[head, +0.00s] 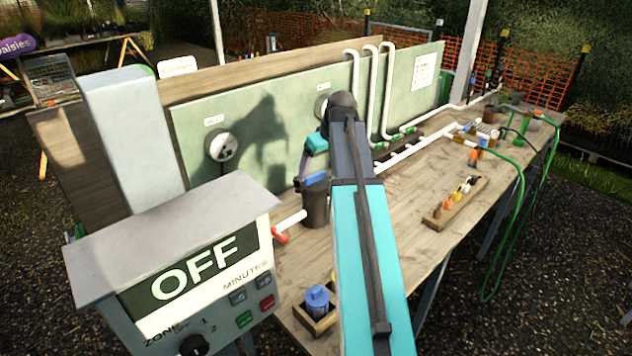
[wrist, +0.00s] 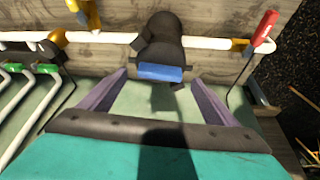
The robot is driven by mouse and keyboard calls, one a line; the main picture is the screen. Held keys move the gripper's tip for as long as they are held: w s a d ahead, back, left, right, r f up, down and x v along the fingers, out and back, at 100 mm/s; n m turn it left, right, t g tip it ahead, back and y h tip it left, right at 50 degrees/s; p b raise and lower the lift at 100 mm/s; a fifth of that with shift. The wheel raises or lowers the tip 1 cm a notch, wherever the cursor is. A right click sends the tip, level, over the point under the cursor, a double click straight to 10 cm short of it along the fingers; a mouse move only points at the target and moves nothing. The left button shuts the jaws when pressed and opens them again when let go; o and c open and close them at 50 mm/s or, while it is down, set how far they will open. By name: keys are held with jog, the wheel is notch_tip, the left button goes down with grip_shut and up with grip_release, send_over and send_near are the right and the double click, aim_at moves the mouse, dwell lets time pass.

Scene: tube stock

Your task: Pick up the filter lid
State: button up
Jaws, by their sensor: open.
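The filter is a dark, round canister (head: 315,208) on the bench, beside the white pipe. A blue grip (head: 315,179) shows at its top, apparently part of the filter lid. In the wrist view the same blue grip (wrist: 161,72) lies across the dark top, between and slightly ahead of the fingers. My gripper (head: 307,172) is just above the canister, with its purple fingers spread. In the wrist view my gripper (wrist: 158,77) is open and empty. The lid's edge is hard to make out, and I cannot tell whether a finger touches the grip.
A white pipe with a red-handled valve (head: 279,236) runs beside the canister. A blue cartridge (head: 317,299) sits in a wooden box at the front. The OFF control box (head: 175,270) stands at left. A green panel (head: 260,140) backs the bench. A wooden rack (head: 440,220) stands right.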

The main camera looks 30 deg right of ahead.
jog(key=shift+p+x, duration=0.3)
jog(key=shift+x, duration=1)
jog(key=c, duration=1.2)
jog(key=shift+r, duration=0.15)
jog(key=shift+r+b, duration=0.85)
jog(key=shift+r, duration=0.8)
jog(key=s+d+r+b, duration=0.1)
jog(key=s+b, duration=0.3)
jog(key=s, duration=1.2)
jog(key=shift+d+r, duration=0.25)
jog(key=shift+d, duration=0.6)
jog(key=shift+w+r, duration=0.1)
jog(key=shift+r, duration=0.05)
